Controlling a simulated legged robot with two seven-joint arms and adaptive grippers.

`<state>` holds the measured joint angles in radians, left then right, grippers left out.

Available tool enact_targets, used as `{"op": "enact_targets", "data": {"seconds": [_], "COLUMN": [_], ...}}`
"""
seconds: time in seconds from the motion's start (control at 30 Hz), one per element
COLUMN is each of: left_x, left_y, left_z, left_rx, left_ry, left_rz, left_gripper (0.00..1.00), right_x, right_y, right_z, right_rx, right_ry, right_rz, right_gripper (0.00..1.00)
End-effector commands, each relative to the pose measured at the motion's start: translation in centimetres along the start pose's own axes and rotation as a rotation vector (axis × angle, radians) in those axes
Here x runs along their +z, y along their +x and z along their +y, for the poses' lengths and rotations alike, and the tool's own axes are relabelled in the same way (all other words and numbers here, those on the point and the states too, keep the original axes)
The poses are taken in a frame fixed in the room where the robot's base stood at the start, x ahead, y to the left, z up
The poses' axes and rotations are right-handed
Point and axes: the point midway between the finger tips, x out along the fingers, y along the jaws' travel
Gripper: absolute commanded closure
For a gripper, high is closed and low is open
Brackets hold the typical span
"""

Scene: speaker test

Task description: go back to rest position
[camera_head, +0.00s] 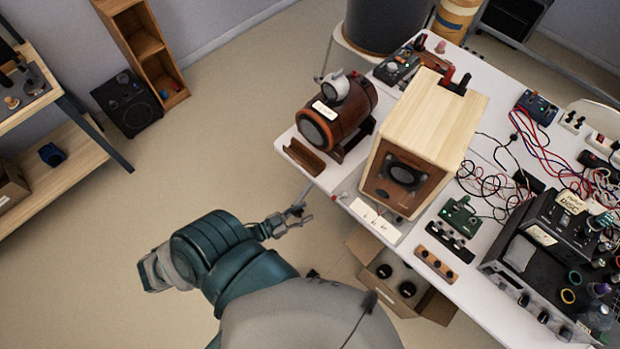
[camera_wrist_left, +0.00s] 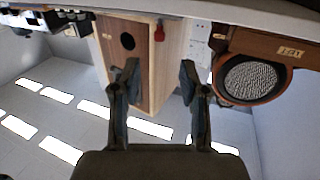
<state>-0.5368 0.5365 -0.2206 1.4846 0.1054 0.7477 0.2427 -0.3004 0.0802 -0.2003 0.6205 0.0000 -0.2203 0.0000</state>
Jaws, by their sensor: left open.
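My left gripper (camera_head: 300,213) is off the left edge of the white table, in front of the wooden speaker box. It is open and empty; its two fingers stand apart in the left wrist view (camera_wrist_left: 159,82). The light wooden speaker box (camera_head: 432,115), with a dark round driver in its brown front, stands on the table. It also shows in the left wrist view (camera_wrist_left: 150,50), beyond the fingers, which appear apart from it. The barrel-shaped speaker (camera_head: 338,112) lies on a stand to its left; its round grille shows in the left wrist view (camera_wrist_left: 250,78). My right gripper is not in view.
The white table (camera_head: 435,205) holds cables, small circuit boards and a dark electronics unit (camera_head: 548,243). An open cardboard box (camera_head: 432,305) with round parts sits below its edge. A wooden shelf (camera_head: 65,155) and black speaker (camera_head: 127,103) stand at left. The floor between is clear.

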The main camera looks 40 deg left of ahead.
Motion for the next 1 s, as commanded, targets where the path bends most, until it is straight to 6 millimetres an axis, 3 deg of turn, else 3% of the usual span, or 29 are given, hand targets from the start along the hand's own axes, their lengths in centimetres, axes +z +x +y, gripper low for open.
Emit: {"op": "enact_targets", "data": {"seconds": [0.27,0.37,0.47,0.57,0.7,0.8,0.9,1.0], "left_x": [0.2,2.2,7.2,14.5,24.5,29.7,32.9,34.4], "left_y": [0.0,-0.2,-1.3,-3.7,-9.3,-13.8,-17.8,-20.6], "left_z": [0.0,-0.3,-0.8,-0.7,2.3,5.9,9.8,12.9], "left_rx": [-0.003,-0.030,-0.093,-0.171,-0.239,-0.244,-0.224,-0.196], "left_ry": [0.000,0.002,0.007,0.001,-0.032,-0.065,-0.097,-0.120], "left_rz": [-0.005,-0.060,-0.204,-0.430,-0.796,-1.040,-1.240,-1.380], "left_gripper": [0.56,0.56,0.56,0.56,0.56,0.56,0.56,0.56], "right_x": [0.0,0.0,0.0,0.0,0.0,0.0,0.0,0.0], "right_y": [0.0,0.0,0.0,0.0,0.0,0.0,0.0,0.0], "right_z": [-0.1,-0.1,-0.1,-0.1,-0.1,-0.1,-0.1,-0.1], "right_rx": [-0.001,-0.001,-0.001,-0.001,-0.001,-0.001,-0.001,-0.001], "right_ry": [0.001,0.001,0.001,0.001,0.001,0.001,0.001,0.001], "right_rz": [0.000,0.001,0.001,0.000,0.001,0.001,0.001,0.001], "right_gripper": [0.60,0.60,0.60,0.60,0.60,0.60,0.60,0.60]}}
